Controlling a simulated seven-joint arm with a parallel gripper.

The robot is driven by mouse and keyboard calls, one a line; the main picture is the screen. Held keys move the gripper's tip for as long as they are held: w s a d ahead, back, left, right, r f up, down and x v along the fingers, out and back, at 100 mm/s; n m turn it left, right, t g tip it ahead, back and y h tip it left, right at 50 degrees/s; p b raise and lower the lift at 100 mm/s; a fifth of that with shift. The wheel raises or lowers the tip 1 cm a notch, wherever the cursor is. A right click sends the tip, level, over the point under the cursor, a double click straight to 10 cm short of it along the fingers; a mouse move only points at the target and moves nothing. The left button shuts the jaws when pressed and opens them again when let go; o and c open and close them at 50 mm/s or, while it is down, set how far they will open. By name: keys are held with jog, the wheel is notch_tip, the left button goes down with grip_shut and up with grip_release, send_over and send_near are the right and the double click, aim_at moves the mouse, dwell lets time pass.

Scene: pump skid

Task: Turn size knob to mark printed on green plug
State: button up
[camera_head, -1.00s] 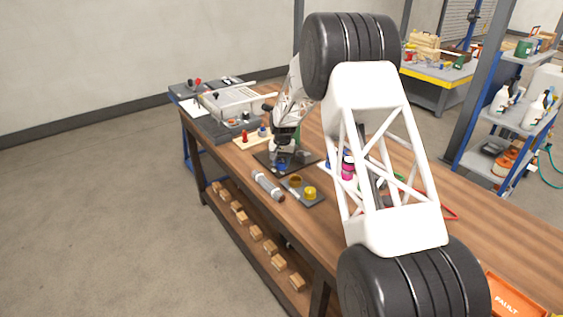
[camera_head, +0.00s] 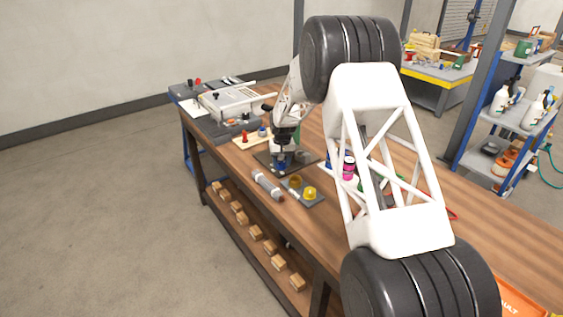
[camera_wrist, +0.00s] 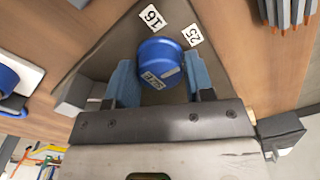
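The blue size knob (camera_wrist: 160,60) stands on a dark plate in the wrist view, with a "SIZE" label and a pale line on its top. A "16" label (camera_wrist: 152,17) and a "25" label (camera_wrist: 193,35) lie beyond it. My gripper (camera_wrist: 161,78) has one finger on each side of the knob, very close to its sides; whether both press on it is unclear. In the head view my gripper (camera_head: 283,150) is above the knob (camera_head: 281,166). I cannot make out the green plug or its printed mark.
A board with a red peg (camera_head: 245,137) stands behind to the left. My white arm link hides part of the bench.

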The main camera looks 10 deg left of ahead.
jog(key=o, duration=0.3)
jog(key=shift+r, duration=0.1)
jog(key=shift+d+r, duration=0.1)
jog(key=shift+r, duration=3.7)
jog(key=shift+r, duration=0.1)
